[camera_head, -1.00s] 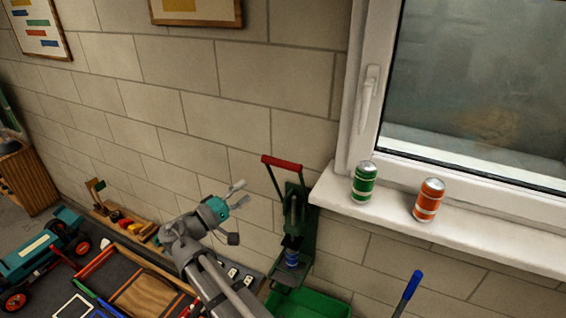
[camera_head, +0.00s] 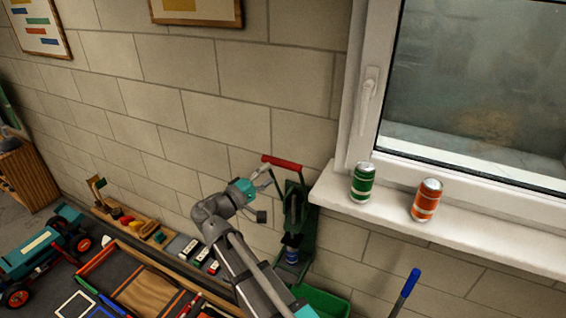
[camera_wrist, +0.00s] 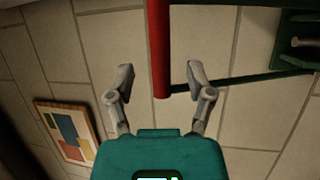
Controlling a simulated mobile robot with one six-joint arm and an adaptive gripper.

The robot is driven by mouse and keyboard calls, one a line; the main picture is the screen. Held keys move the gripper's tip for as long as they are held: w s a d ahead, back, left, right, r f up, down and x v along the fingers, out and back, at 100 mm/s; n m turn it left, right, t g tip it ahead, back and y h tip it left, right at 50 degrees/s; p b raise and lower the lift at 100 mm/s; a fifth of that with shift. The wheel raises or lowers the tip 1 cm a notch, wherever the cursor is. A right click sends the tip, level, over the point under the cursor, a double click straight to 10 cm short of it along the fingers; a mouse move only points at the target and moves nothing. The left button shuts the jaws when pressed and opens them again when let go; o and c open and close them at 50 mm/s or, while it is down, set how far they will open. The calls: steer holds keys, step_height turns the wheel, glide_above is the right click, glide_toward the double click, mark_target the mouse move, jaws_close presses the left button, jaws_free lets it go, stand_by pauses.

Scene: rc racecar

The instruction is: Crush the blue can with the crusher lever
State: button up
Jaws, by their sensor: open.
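The green can crusher (camera_head: 300,215) is mounted on the wall, with a red lever handle (camera_head: 283,163) at its top left. The blue can (camera_head: 291,255) sits low in the crusher, under its dark press block. My gripper (camera_head: 265,180) is open beside the lever, just left of and below the red handle. In the wrist view the red handle (camera_wrist: 160,45) reaches in between the two open fingertips of my gripper (camera_wrist: 160,82), with a gap on both sides. The dark lever arm (camera_wrist: 265,82) runs right from the handle.
A green can (camera_head: 363,182) and an orange can (camera_head: 426,200) stand on the white windowsill (camera_head: 480,232) to the right. A green bin (camera_head: 325,302) lies below the crusher. A blue-handled tool (camera_head: 408,287) stands at lower right.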

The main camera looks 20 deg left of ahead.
mark_target(283, 164)
steer(key=shift+p+x, duration=0.45)
steer(key=shift+x, duration=2.4)
steer(key=shift+c, duration=0.2)
jaws_close()
